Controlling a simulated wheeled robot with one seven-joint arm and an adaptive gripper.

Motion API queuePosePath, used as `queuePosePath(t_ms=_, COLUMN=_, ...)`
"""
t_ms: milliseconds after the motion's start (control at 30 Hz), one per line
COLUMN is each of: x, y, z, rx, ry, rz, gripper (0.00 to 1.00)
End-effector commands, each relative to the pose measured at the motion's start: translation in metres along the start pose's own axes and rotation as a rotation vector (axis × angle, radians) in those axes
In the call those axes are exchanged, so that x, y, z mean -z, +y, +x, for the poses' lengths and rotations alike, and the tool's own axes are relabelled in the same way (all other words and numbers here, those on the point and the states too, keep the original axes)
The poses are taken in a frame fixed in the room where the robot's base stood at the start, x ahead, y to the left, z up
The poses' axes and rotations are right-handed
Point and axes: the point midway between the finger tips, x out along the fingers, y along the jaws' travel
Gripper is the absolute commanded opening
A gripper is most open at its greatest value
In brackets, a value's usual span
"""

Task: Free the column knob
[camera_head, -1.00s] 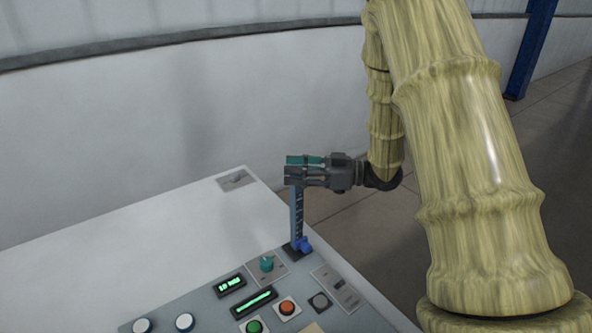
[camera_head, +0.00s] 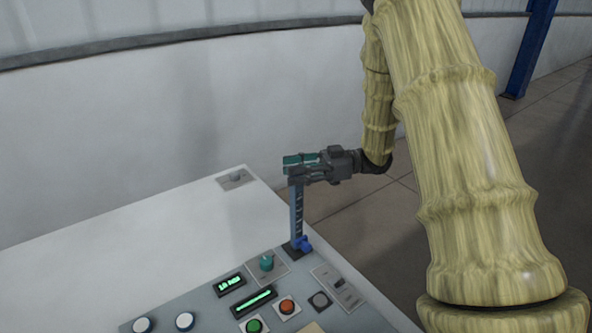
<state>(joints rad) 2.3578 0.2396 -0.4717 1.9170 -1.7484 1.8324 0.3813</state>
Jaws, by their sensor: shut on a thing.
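A blue upright column (camera_head: 297,212) with dark marks along its face stands at the far right part of the control panel. A small blue knob (camera_head: 305,243) sits at its foot, on a dark base plate. My gripper (camera_head: 301,169) is at the column's top, well above the knob and apart from it. It is shut on the top part of the column. A teal piece (camera_head: 298,159) shows along its fingers; I cannot tell whether it belongs to the gripper or the column. The exact contact is hidden by the fingers.
The grey panel (camera_head: 212,309) carries a teal rotary knob (camera_head: 266,263), green-lit displays (camera_head: 254,301), an orange button (camera_head: 287,306), a green button (camera_head: 254,326) and a slotted switch plate (camera_head: 339,288). The white bench top (camera_head: 120,258) to the left is mostly bare.

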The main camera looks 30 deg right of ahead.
Motion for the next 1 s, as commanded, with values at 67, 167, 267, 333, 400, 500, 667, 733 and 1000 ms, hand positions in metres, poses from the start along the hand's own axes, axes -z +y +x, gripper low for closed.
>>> queuePosePath(t_ms=67, x=0.002, y=0.001, z=0.000, rx=-0.001, ry=0.002, rz=-0.003, gripper=0.09)
queuePosePath(t_ms=167, x=0.002, y=0.001, z=0.000, rx=-0.001, ry=0.002, rz=-0.003, gripper=0.44)
queuePosePath(t_ms=267, x=0.002, y=0.001, z=0.000, rx=-0.001, ry=0.001, rz=-0.003, gripper=0.56)
queuePosePath(t_ms=333, x=0.001, y=0.001, z=0.000, rx=-0.001, ry=0.001, rz=-0.002, gripper=0.56)
queuePosePath(t_ms=400, x=0.001, y=0.001, z=0.000, rx=-0.001, ry=0.001, rz=-0.002, gripper=0.56)
queuePosePath(t_ms=500, x=0.001, y=0.000, z=0.000, rx=-0.001, ry=0.001, rz=-0.002, gripper=0.56)
queuePosePath(t_ms=667, x=0.001, y=0.000, z=-0.006, rx=-0.002, ry=0.001, rz=-0.001, gripper=0.56)
queuePosePath(t_ms=733, x=0.000, y=0.001, z=-0.014, rx=-0.003, ry=0.001, rz=-0.001, gripper=0.56)
queuePosePath(t_ms=1000, x=0.000, y=0.001, z=-0.061, rx=-0.003, ry=0.001, rz=-0.002, gripper=0.56)
